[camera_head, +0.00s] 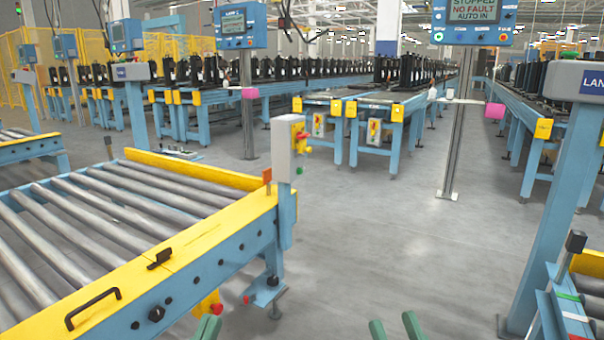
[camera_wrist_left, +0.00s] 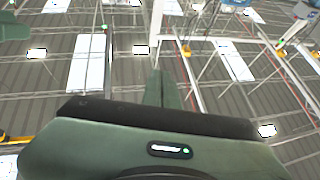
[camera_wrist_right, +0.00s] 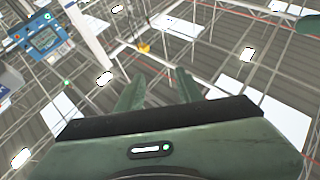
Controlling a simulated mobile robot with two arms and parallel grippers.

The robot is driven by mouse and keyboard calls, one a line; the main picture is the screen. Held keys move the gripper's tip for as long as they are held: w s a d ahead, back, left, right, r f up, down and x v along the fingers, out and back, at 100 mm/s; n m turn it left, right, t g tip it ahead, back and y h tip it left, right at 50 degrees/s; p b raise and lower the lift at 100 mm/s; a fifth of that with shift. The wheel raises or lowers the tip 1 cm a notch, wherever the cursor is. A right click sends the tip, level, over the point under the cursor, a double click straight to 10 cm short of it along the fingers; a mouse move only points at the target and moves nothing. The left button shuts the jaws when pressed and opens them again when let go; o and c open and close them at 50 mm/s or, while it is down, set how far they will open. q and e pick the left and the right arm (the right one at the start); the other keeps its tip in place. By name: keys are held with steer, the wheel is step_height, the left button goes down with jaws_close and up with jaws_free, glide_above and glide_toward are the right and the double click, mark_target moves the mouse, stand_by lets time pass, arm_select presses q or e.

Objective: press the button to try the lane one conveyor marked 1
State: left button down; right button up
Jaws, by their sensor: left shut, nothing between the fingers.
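A roller conveyor (camera_head: 160,262) with a yellow and blue frame fills the left. A yellow box with a red button (camera_head: 217,309) hangs under the frame. I cannot read a 1 on any of them. My left gripper (camera_head: 207,327) is shut and empty at the bottom edge, apart from the conveyor. My right gripper (camera_head: 395,326) is open and empty, over bare floor.
Lines of black parts run behind. The middle floor (camera_head: 390,235) is clear.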

steer(key=shift+r, duration=0.15)
stand_by(0.5)
